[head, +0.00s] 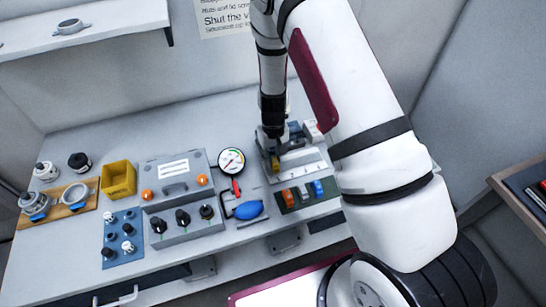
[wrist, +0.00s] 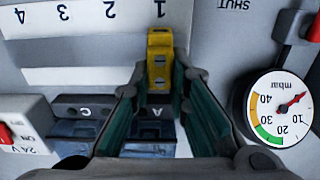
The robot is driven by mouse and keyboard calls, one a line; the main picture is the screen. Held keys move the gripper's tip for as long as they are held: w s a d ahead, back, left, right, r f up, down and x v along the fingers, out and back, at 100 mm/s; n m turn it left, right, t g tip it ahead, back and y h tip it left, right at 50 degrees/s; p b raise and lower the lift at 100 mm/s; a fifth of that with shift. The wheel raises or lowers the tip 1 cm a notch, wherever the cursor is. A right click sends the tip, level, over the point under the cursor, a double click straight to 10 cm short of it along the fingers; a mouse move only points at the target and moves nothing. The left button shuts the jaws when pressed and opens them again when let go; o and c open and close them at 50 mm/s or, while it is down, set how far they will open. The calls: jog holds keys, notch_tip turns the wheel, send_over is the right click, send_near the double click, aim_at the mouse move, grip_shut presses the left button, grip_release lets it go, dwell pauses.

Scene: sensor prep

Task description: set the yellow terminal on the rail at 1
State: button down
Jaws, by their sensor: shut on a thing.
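My gripper (head: 268,148) points down over the left end of the rail unit at the back right of the bench. Its fingers (wrist: 168,75) are shut on the yellow terminal (wrist: 160,62), which also shows in the head view (head: 275,164). In the wrist view the terminal lies in line with the printed 1 (wrist: 160,9), at the end of the upside-down row of numbers. The pale rail (wrist: 80,76) runs left from beside the terminal. Whether the terminal touches the rail or is just above it, I cannot tell.
Dark modules marked A (wrist: 157,109) and C (wrist: 82,109) sit close beside the fingers. A 24 V switch box (wrist: 22,125) stands at their side. A pressure gauge (head: 231,162) stands left of the rail unit. A dark holder (head: 308,199) with several coloured terminals lies in front.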

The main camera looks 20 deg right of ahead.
jog(key=shift+f, duration=0.15)
dwell(0.6)
jog(key=c, duration=1.5)
grip_release()
jog(key=shift+o, duration=0.2)
jog(key=shift+r+p, duration=0.9)
jog(key=shift+r, duration=2.6)
